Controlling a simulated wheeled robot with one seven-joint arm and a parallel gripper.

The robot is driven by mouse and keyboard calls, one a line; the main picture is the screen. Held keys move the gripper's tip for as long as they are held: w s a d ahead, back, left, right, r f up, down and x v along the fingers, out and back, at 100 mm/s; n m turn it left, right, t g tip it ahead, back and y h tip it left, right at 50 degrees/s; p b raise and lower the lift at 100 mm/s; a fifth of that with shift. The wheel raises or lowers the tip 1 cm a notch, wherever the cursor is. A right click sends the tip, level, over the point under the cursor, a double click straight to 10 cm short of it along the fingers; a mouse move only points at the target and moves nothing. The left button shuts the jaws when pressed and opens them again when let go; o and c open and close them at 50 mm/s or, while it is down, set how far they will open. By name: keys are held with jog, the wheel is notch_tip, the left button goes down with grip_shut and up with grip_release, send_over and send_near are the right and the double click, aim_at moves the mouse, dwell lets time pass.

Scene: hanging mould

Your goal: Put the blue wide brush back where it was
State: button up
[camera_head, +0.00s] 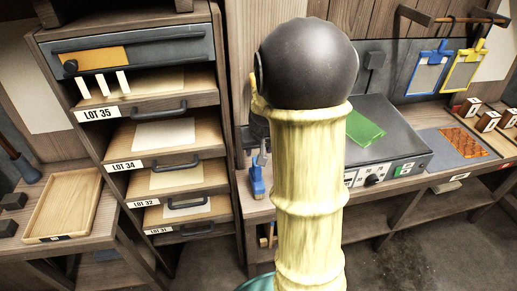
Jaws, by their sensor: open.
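A small blue object (257,181) shows on the bench edge just left of my arm. It may be the blue wide brush, but it is too small and too covered to tell. My gripper (261,146) is mostly hidden behind my own yellow arm. Only a dark part of it shows, just above the blue object. I cannot see whether the two touch, and nothing shows held in it.
A drawer cabinet (160,120) with partly open, labelled drawers stands at left. A wooden tray (107,206) lies on the lower left bench. A grey unit (400,140) bears a green sheet (364,129). Blue (428,72) and yellow (465,70) boards hang from a rail at right.

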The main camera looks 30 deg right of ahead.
jog(key=s+a+f+n+g+y, duration=0.1)
jog(key=s+a+n, duration=0.2)
jog(key=s+a, duration=1.1)
jog(key=shift+s+a+f+g, duration=0.2)
jog(key=shift+s+f+g, duration=0.1)
jog(key=shift+f, duration=0.05)
jog(key=shift+c, duration=1)
jog(key=shift+w, duration=0.1)
